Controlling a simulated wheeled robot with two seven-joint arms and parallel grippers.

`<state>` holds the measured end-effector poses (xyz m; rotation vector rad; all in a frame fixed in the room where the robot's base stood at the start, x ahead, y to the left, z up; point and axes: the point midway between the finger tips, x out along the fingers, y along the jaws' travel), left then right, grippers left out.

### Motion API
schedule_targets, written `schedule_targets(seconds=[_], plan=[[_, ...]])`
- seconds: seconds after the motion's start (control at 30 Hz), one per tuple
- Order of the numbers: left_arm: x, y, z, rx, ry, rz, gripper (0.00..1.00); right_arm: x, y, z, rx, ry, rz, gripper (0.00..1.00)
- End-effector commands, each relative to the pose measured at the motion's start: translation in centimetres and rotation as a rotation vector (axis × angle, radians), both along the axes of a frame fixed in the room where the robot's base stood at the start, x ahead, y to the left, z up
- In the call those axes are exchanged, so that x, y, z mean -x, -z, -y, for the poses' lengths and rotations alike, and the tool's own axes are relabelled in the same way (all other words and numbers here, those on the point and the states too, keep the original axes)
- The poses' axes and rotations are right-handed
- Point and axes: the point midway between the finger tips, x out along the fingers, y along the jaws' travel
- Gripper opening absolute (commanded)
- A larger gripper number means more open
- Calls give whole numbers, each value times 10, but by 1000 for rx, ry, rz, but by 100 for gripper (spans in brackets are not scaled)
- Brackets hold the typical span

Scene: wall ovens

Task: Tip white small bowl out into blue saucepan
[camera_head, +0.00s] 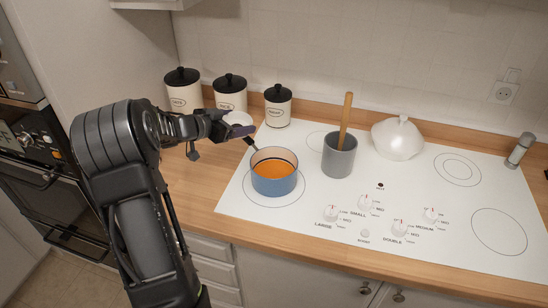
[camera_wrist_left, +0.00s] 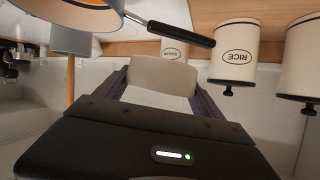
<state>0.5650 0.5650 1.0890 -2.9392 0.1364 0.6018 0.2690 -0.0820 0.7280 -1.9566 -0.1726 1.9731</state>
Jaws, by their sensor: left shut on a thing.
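The white small bowl (camera_head: 238,117) is in my left gripper (camera_head: 232,127), in front of the canisters. In the left wrist view the bowl (camera_wrist_left: 163,76) shows pale between the two fingers. Its contents and exact tilt cannot be told. The blue saucepan (camera_head: 274,185) stands upright on the front left burner, with orange contents inside. Its dark handle points back left, close to the gripper. The bowl is behind and left of the saucepan, apart from it. In the left wrist view the saucepan (camera_wrist_left: 75,18) is partly cut off at the top left. My right gripper is out of view.
Three white canisters with black lids (camera_head: 229,93) stand along the wall. A grey pot (camera_head: 339,158) with a wooden-handled utensil stands right of the saucepan. A white lidded dish (camera_head: 398,140) is farther right.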

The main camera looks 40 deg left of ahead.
Motion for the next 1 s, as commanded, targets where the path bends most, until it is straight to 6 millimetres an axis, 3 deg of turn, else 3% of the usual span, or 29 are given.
schedule_targets(seconds=[0.4, 1.0], plan=[[-1, -10, 24, -207, 0, -2, 36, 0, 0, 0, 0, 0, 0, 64], [-1, -13, 34, -301, 0, -5, 36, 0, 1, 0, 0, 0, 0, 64]])
